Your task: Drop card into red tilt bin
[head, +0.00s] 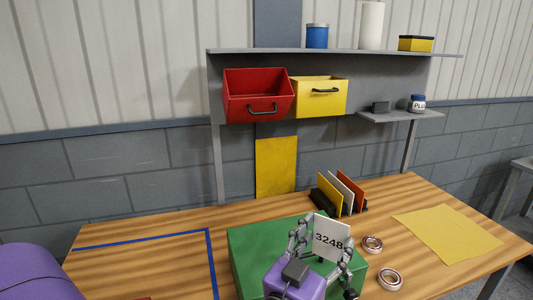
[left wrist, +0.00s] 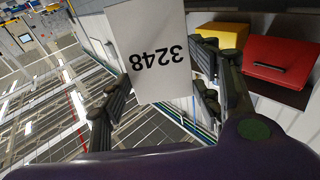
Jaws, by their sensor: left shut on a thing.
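The card (head: 331,239) is white with the number 3248 on it. My left gripper (head: 320,255) is shut on it and holds it up over the green box on the table. In the left wrist view the card (left wrist: 157,55) is between the fingers of my left gripper (left wrist: 160,95), with the number upside down. The red tilt bin (head: 258,93) hangs on the grey rack, tipped open at the top, with a dark handle. It also shows in the left wrist view (left wrist: 281,71). My right gripper is in neither view.
A yellow tilt bin (head: 319,97) hangs just right of the red one. A green box (head: 250,250) and a card holder with yellow, white and orange cards (head: 340,193) stand on the wooden table (head: 150,262). Two metal rings (head: 389,279) and a yellow sheet (head: 447,232) lie at right.

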